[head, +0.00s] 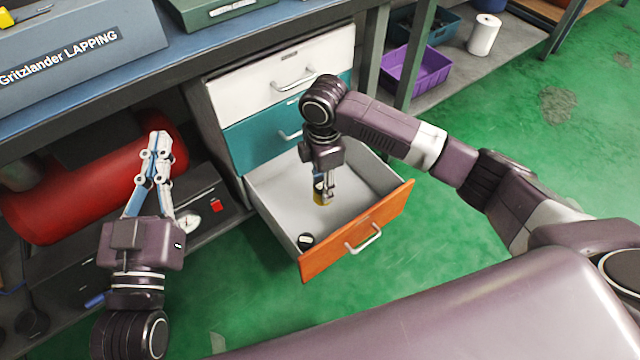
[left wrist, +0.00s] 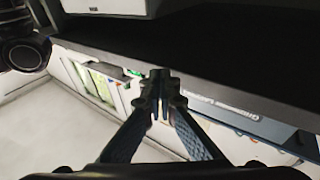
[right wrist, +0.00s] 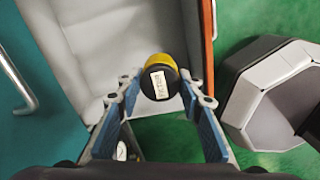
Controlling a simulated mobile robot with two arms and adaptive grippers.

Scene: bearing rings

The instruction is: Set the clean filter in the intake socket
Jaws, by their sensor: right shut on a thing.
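My right gripper (head: 324,190) is shut on a yellow and black cylinder (right wrist: 158,80) inside the open orange-fronted drawer (head: 355,235). The cylinder's black end carries a small white label, too small to read, and faces the right wrist camera. I cannot tell from the label whether it is the clean filter. A second small black round piece (head: 305,240) with a pale label lies in the drawer's front left corner. My left gripper (head: 160,140) is empty, its fingertips together, in front of the red tank (head: 95,195). I cannot make out the intake socket.
The drawer stands out under a closed teal drawer (head: 255,135) and a closed white drawer (head: 285,75). A pressure gauge (head: 190,222) and red switch sit left of it. A purple crate (head: 415,72) is on the lower shelf at right. The green floor at right is open.

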